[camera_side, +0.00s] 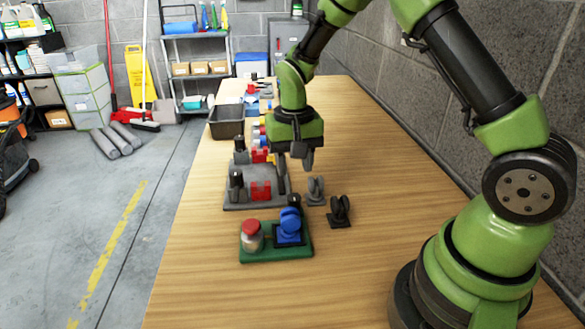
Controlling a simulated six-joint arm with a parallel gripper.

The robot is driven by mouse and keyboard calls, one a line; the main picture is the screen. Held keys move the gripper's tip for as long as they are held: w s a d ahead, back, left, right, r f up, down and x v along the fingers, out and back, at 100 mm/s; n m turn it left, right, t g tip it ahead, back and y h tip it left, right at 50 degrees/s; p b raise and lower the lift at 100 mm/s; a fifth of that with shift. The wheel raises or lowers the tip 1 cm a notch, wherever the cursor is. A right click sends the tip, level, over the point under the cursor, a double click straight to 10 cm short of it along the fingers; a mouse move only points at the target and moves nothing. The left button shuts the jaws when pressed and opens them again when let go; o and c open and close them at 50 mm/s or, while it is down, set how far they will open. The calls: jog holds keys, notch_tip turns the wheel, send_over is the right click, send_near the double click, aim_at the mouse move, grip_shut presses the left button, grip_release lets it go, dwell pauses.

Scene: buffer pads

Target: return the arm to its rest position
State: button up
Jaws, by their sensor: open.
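My gripper (295,160) hangs pointing down above the wooden table (385,200), near the middle of the picture. Its jaws are open, and I see nothing held between them. It is just above and behind two small dark grey pieces on the table, the nearer piece (340,212) and the farther piece (315,190). My arm bends up and over from its base at the right, so the arm is not folded in. The gripper hides part of the table behind it.
A green board (275,255) with a red-topped jar (251,236) and a blue part (289,226) lies in front. A grey fixture (240,197) with red blocks stands left of the gripper. A dark bin (226,122) is farther back. The table's right side is clear up to a block wall.

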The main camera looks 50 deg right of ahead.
jog(key=s+a+r+n+t, duration=0.15)
jog(key=s+r, duration=0.25)
jog(key=r, duration=0.4)
jog(key=s+a+r+t, duration=0.2)
jog(key=s+r, duration=0.1)
jog(key=r, duration=0.4)
jog(key=s+a+r+n+t+y, duration=0.2)
jog(key=s+a+r+t, duration=0.1)
jog(key=s, duration=0.8)
jog(key=shift+s+r+t, duration=0.35)
jog(key=shift+s+r, duration=0.05)
jog(key=shift+r, duration=0.35)
